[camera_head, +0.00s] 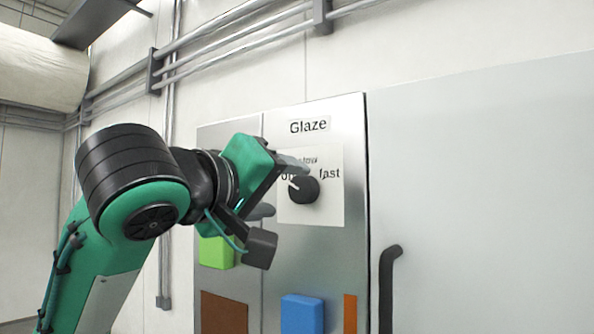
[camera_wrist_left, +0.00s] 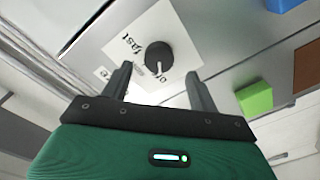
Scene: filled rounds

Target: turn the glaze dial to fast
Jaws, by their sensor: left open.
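The glaze dial (camera_head: 306,191) is a round black knob on a pale label plate (camera_head: 326,213) under the word "Glaze". The label reads "fast" right of the dial, "slow" above it, partly covered, and "off" at its left. A white pointer mark on the dial points left, toward "off". In the left wrist view the dial (camera_wrist_left: 160,52) lies just beyond and between the fingertips. My left gripper (camera_head: 279,189) is open and empty in front of the dial's left side; its fingers also show in the wrist view (camera_wrist_left: 158,72). Contact with the dial is not visible.
A green block (camera_head: 216,253) and a blue block (camera_head: 302,314) project from the steel panel (camera_head: 345,115) below the dial. A black handle (camera_head: 387,285) stands out at the right. Pipes (camera_head: 215,42) run along the wall above. The space right of the dial is clear.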

